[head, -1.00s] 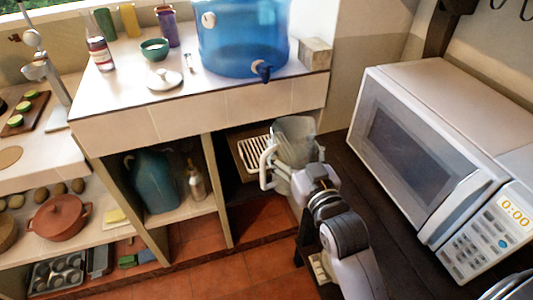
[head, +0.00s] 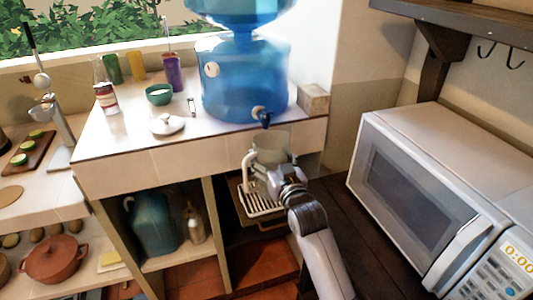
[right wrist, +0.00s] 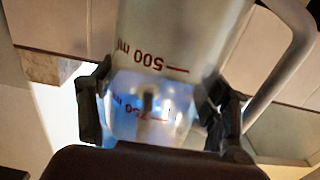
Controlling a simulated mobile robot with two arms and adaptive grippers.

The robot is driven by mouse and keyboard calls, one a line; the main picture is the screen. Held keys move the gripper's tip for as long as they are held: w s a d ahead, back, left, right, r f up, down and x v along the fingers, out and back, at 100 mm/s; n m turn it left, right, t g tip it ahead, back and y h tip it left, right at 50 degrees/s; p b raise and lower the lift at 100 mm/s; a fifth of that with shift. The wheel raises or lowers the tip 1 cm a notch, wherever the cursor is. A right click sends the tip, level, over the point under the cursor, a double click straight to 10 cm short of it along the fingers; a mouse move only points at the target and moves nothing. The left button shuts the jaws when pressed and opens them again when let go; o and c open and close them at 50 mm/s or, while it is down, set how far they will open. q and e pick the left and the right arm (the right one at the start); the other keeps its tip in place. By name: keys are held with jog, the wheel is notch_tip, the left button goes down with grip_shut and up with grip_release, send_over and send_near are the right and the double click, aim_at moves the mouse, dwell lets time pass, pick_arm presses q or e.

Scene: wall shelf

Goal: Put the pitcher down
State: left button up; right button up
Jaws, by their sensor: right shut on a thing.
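The pitcher (head: 271,147) is a clear measuring jug with a pale handle. It is in front of the counter's tiled edge, below the tap of the blue water dispenser (head: 243,90). My right gripper (head: 280,178) is shut on it. In the right wrist view the pitcher (right wrist: 165,45) shows red volume marks, and the dark fingers of the gripper (right wrist: 158,112) press on both its sides. The slatted drip tray (head: 262,202) is below the pitcher. I cannot tell the gap between them. My left gripper is not in view.
The white microwave (head: 415,180) stands on the dark counter at the right. The tiled counter (head: 135,160) holds a white lid (head: 167,124), a green bowl (head: 159,94), a bottle (head: 105,92) and cups. Below it are a teal jug (head: 155,225) and a small bottle (head: 194,224).

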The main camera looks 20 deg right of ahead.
aim_at(265, 146)
jog(key=w, duration=0.3)
jog(key=shift+w+r, duration=0.1)
jog(key=shift+r, duration=0.05)
jog(key=shift+w+f, duration=0.1)
jog(key=shift+f, duration=0.7)
jog(key=shift+f, duration=0.2)
jog(key=o, duration=1.5)
jog(key=shift+c, duration=0.2)
jog(key=shift+r, duration=0.15)
